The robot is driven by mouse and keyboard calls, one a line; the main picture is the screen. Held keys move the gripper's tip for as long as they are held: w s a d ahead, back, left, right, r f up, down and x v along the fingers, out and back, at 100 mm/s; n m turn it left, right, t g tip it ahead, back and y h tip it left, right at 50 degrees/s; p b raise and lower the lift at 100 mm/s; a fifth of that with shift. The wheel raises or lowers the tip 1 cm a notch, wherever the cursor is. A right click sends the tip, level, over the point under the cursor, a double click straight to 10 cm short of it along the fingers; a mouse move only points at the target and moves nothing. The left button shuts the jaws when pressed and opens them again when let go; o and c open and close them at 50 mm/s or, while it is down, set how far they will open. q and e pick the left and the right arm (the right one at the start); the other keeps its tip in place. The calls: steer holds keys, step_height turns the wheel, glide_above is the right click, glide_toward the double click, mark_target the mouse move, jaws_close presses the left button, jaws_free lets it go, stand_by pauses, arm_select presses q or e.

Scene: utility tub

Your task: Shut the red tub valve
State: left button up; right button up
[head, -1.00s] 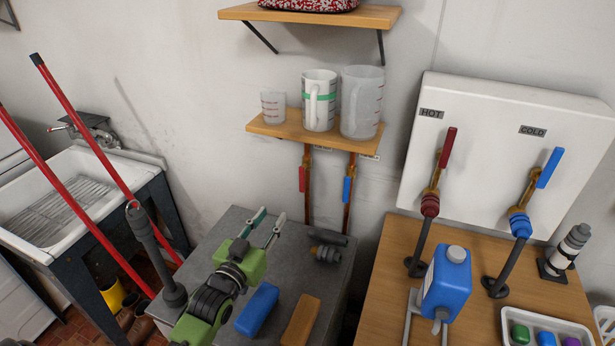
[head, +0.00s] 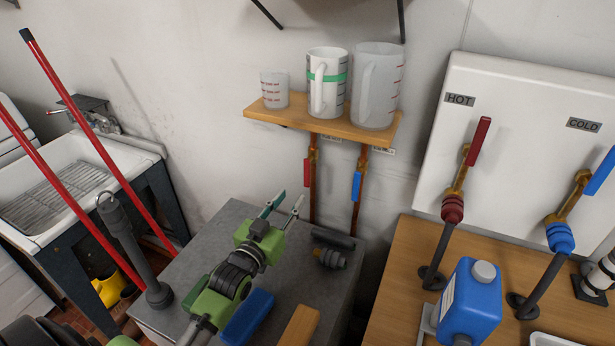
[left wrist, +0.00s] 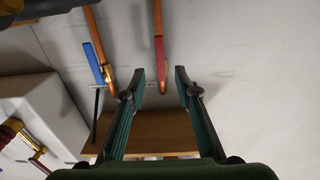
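A red lever handle (head: 307,172) hangs along a copper pipe on the wall under the lower shelf. A blue lever (head: 357,186) is on the pipe to its right. My left gripper (head: 287,204) is open and empty, just below and left of the red lever, above the grey cabinet. In the left wrist view, the red lever (left wrist: 160,54) lies beyond the gap between the open fingertips (left wrist: 159,84), and I see no contact. The blue lever (left wrist: 93,62) is to the left there. My right gripper is not in view.
Measuring jugs (head: 327,82) stand on the wooden shelf (head: 270,112) above the levers. A blue block (head: 247,315), a tan block (head: 299,326) and a dark fitting (head: 330,258) lie on the grey cabinet (head: 180,285). A white panel (head: 525,100) has another red lever (head: 479,140), under a HOT label.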

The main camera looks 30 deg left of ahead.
mark_target(306, 178)
arm_select(q)
steer(key=w, duration=0.7)
steer(key=w+p, duration=0.1)
steer(key=w, duration=0.3)
steer(key=shift+w+a, duration=0.25)
steer(key=shift+a, duration=0.1)
jaws_close()
